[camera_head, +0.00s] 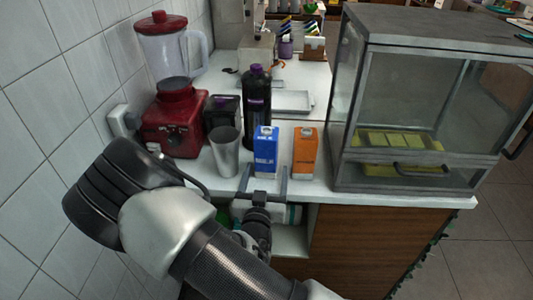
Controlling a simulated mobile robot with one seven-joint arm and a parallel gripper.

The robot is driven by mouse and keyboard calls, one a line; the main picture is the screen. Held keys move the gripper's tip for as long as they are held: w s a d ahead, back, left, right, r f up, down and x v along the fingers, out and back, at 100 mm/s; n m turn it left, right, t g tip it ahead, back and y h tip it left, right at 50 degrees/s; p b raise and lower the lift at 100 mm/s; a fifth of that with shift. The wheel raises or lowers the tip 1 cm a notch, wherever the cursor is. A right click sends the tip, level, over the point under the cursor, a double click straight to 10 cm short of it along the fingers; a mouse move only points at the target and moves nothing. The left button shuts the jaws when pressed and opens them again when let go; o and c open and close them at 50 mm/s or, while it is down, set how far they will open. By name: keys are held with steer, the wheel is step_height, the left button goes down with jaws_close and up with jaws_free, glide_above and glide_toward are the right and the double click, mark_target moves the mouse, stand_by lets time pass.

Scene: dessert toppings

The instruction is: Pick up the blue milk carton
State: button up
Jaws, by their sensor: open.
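The blue milk carton (265,151) stands upright on the white counter, near its front edge. It has a blue body with white lettering and a pale top. My gripper (264,170) is open, with one finger at the left of the carton's lower part and one at the right. Whether the fingers touch the carton, or stand in front of it, cannot be told from this view. The gripper's body hangs at the counter's front edge, below the carton.
An orange carton (305,152) stands just right of the blue one, and a grey cup (224,152) just left. A dark bottle (257,105) stands behind. A red blender (173,120) is at the left, a glass display case (400,110) at the right.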

mark_target(267, 159)
steer(key=w, duration=0.2)
steer(key=w+r, duration=0.1)
steer(key=shift+w+a, duration=0.1)
steer(key=shift+w, duration=0.85)
steer(key=c, duration=1.4)
